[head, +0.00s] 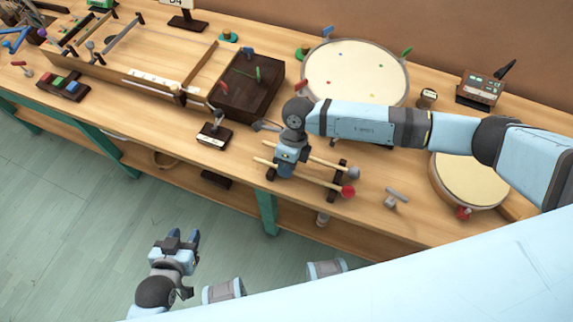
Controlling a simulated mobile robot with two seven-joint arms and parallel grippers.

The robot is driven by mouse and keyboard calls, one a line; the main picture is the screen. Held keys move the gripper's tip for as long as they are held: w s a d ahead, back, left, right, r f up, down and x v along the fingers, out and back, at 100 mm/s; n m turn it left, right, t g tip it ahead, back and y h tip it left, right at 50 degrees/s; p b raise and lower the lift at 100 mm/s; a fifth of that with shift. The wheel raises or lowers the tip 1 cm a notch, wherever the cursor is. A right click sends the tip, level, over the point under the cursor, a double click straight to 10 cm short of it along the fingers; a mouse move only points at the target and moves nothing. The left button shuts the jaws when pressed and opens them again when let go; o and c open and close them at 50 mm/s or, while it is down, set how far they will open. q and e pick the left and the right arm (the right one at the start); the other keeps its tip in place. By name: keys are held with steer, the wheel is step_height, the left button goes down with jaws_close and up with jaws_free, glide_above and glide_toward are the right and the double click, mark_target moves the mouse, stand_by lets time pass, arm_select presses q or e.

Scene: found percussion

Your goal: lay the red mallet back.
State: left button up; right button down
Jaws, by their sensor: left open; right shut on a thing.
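The red mallet (325,184) has a red ball head and a pale wooden stick. It lies across or just above a dark rack (341,168) near the table's front edge; I cannot tell whether it touches the rack. My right gripper (286,167) is shut on its stick near the handle end and hides part of it. A second mallet with a grey head (353,173) lies roughly parallel behind it. My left gripper (180,243) is open and empty, low over the floor in front of the table.
A large round drum (356,73) stands behind my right arm, and a smaller drum (472,183) is to the right. A dark box (250,84) and a small stand (214,136) are to the left. A small grey T-shaped thing (396,196) lies right of the rack.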

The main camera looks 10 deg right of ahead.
steer(key=shift+f+b, duration=0.3)
steer(key=shift+f, duration=0.05)
stand_by(0.3)
steer(key=c, duration=1.1)
jaws_free()
steer(key=shift+w+r, duration=0.1)
steer(key=shift+r, duration=0.15)
steer(key=v, duration=1.3)
steer(key=shift+r+b, duration=0.15)
steer(key=shift+b, duration=0.3)
steer(key=shift+d, duration=0.1)
